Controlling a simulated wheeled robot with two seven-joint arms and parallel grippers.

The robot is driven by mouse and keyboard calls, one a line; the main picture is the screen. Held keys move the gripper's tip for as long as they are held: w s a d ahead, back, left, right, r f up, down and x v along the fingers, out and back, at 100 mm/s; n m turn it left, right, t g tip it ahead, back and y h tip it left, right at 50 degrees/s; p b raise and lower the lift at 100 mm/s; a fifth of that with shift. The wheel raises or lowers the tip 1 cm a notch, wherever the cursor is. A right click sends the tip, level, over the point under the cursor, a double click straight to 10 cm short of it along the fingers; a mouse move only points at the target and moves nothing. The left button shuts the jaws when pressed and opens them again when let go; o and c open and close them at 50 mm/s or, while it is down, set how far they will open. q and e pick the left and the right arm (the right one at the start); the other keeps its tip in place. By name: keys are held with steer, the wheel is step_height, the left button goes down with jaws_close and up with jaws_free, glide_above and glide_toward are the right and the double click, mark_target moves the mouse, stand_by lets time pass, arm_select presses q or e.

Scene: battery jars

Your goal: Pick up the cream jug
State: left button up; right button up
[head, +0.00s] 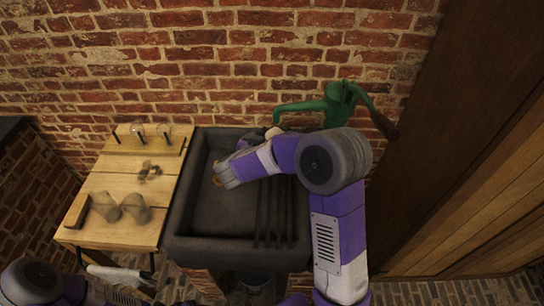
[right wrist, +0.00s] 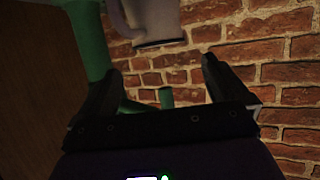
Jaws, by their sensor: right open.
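The cream jug (head: 272,132) shows in the head view as a small pale shape at the back of the dark sink, by the green pump's spout; most of it is hidden. In the right wrist view the jug (right wrist: 155,20) is at the top edge, pale and lilac-tinted, with its rim facing down in the picture and its handle on the left. My right gripper (head: 246,143) is over the sink, to the left of the jug, partly hidden by my wrist. Its open fingers (right wrist: 155,90) have nothing between them. My left gripper is not clearly in view.
The green hand pump (head: 340,100) stands behind the sink (head: 180,215), close to the jug; its post (right wrist: 92,40) is near one finger. A brick wall is behind. A wooden table (head: 95,185) with jars stands left of the sink.

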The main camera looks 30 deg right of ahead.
arm_select(q)
steer(key=f+b, duration=0.2)
steer(key=shift+w+f, duration=0.2)
steer(key=shift+f, duration=0.2)
arm_select(e)
steer(key=f+x, duration=0.1)
steer(key=x, duration=0.7)
steer(key=shift+s, duration=0.2)
steer(key=shift+a+f, duration=0.1)
steer(key=shift+a, duration=0.05)
steer(key=shift+c, duration=0.3)
jaws_close()
